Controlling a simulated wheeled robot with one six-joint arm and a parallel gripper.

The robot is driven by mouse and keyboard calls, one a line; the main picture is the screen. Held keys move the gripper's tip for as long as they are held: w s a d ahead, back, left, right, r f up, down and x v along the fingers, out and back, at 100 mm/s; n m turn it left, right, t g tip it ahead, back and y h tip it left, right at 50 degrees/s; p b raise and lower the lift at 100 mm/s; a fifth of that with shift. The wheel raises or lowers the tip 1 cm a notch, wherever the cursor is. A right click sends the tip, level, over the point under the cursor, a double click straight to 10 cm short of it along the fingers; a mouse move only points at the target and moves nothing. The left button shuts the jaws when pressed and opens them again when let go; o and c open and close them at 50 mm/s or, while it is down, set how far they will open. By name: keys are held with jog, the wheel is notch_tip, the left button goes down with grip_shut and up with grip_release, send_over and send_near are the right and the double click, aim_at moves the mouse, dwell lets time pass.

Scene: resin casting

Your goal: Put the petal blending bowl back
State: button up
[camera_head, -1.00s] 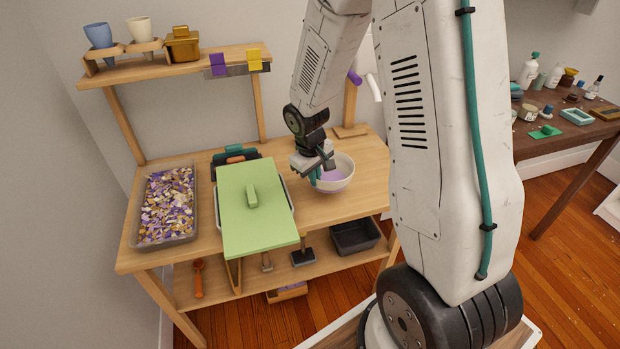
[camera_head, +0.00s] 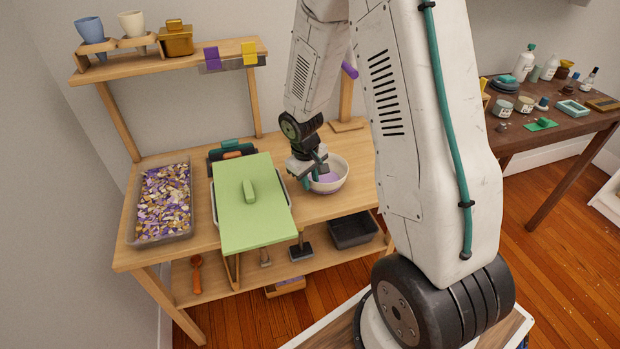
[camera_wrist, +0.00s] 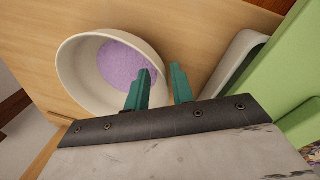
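The petal blending bowl (camera_head: 340,184) is white and holds purple material. It stands on the wooden workbench, right of the green board, and shows large in the wrist view (camera_wrist: 76,75). My gripper (camera_head: 315,178) is at the bowl's left side, pointing down. In the wrist view my gripper (camera_wrist: 160,76) has two teal fingers with a gap between them. One finger is inside the bowl over the purple material and the other is outside, with the rim between them. The fingers do not look closed on the wall. My arm hides part of the bench right of the bowl.
The green board (camera_head: 250,215) lies close left of the bowl, with a tray of petals (camera_head: 163,203) farther left. A shelf (camera_head: 150,65) with cups stands above the bench's back. A dark bin (camera_head: 353,231) sits on the lower shelf. A dark side table (camera_head: 565,135) stands right.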

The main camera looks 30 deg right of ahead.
notch_tip(320, 180, up, 12)
jog(key=a, duration=0.2)
jog(key=s+a+r+m, duration=0.1)
jog(key=s+a+r, duration=0.3)
jog(key=s+r, duration=0.7)
jog(key=s+a+r+y, duration=0.1)
jog(key=s+a+r, duration=0.1)
jog(key=s, duration=0.5)
jog(key=s+a+r+m, duration=0.1)
jog(key=s+a+r, duration=0.2)
jog(key=s, duration=0.5)
jog(key=shift+r+t+y, duration=0.4)
jog(key=shift+r, duration=0.3)
